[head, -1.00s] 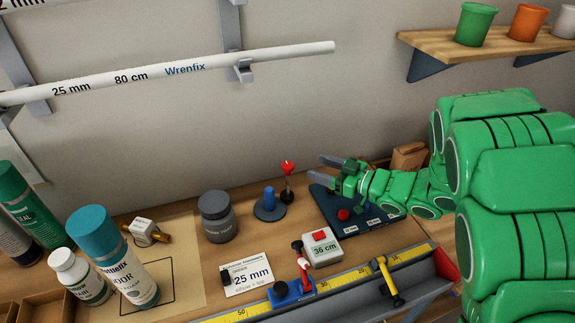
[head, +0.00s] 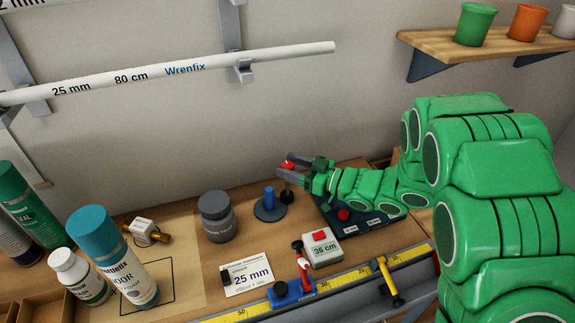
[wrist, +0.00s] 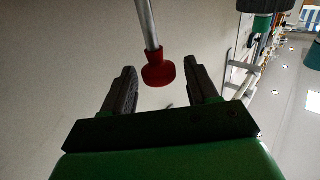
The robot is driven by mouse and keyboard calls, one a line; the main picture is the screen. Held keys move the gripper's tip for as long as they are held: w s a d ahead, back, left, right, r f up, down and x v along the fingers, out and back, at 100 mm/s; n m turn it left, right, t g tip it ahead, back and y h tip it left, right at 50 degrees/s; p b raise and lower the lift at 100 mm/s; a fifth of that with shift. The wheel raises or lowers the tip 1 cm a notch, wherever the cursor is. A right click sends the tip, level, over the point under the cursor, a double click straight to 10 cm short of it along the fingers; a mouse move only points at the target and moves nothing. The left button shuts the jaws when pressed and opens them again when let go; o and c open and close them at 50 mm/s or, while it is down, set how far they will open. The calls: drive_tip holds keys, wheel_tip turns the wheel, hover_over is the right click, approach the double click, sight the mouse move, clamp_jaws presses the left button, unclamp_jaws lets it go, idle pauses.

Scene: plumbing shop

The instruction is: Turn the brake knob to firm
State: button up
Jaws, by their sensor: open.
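A red knob (head: 288,164) stands on a short dark post at the back of the bench. I cannot read a label on it, nor tell for sure that it is the brake knob. In the wrist view a red knob (wrist: 158,72) sits at the end of a thin metal rod, between and slightly beyond my two fingers. My gripper (head: 284,166) is open, its fingers reaching left at the red knob and partly covering it. In the wrist view my gripper (wrist: 161,85) shows a gap on both sides of the knob. No firm mark is legible.
A blue peg on a round base (head: 270,206) stands just left of the post. A dark board with a red button (head: 343,215) lies under my arm.

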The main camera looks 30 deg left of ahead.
drive_tip(key=shift+a, duration=0.65)
drive_tip(key=shift+c, duration=0.4)
drive_tip(key=c, duration=0.8)
drive_tip(key=shift+n+g, duration=0.5)
drive_tip(key=shift+g, duration=0.3)
drive_tip(key=shift+f+n+g+h, duration=0.1)
drive_tip(key=shift+n+g+h, duration=0.3)
drive_tip(key=shift+n+g, duration=1.25)
drive_tip(key=shift+c, duration=0.2)
drive_tip(key=shift+n+g+h, duration=0.45)
drive_tip(key=shift+n+g, duration=0.05)
drive_tip(key=shift+g, duration=0.6)
drive_tip(key=shift+n+g+h, duration=0.45)
drive_tip(key=shift+g, duration=0.6)
drive_tip(key=shift+n+g+h, duration=0.6)
drive_tip(key=shift+n+g, duration=0.1)
drive_tip(key=shift+g, duration=0.2)
